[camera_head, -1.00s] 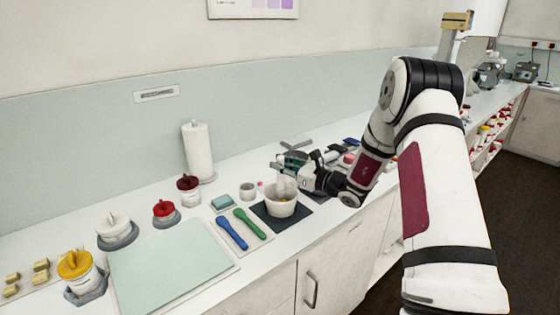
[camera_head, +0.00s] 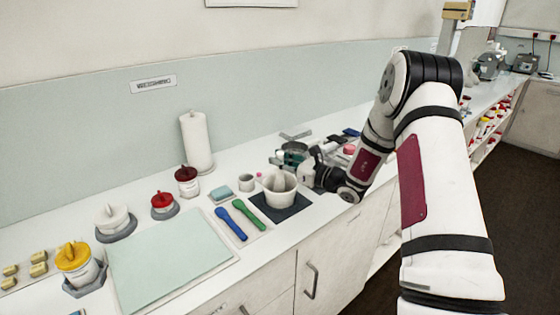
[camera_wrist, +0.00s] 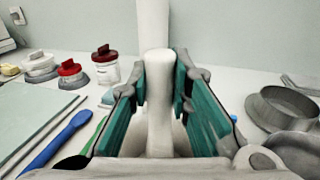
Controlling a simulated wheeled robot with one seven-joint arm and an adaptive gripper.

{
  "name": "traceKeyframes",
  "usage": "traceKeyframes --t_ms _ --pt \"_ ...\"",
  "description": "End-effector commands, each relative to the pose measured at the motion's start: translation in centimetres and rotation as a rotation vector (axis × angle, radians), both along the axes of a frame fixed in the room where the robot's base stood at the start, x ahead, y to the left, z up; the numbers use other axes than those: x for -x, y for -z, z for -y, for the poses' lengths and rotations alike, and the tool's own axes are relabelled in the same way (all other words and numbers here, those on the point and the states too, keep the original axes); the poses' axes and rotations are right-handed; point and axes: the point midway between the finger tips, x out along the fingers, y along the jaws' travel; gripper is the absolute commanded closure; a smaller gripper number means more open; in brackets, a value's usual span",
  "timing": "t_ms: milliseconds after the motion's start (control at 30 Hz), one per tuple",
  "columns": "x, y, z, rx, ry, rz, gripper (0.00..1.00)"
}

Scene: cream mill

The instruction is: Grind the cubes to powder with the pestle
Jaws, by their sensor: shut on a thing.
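The white mortar (camera_head: 285,200) stands on a dark mat (camera_head: 297,212) on the bench. My gripper (camera_head: 284,166) is just above its rim and hides part of it. In the wrist view my gripper (camera_wrist: 160,88) has its green fingers shut on the white pestle (camera_wrist: 160,115), which stands about upright between them. The pestle's lower end goes down toward the mortar; whether it touches the bottom cannot be seen. No cubes can be made out inside the mortar. Several yellowish blocks (camera_head: 39,257) lie at the far left of the bench.
A blue spoon (camera_head: 231,223) and a green spoon (camera_head: 249,214) lie left of the mortar. A small grey cup (camera_head: 246,183) and a paper roll (camera_head: 197,142) stand behind. Lidded jars (camera_head: 163,206) stand left around a pale green board (camera_head: 165,262). A grey ring-shaped vessel (camera_wrist: 283,108) is close on the right.

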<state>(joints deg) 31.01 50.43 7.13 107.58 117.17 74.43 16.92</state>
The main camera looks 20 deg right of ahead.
Motion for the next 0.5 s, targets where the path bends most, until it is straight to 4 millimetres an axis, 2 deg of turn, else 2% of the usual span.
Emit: traceKeyframes --t_ms 500 --pt "-0.04 0.52 0.0 -0.001 0.0 0.001 1.0"
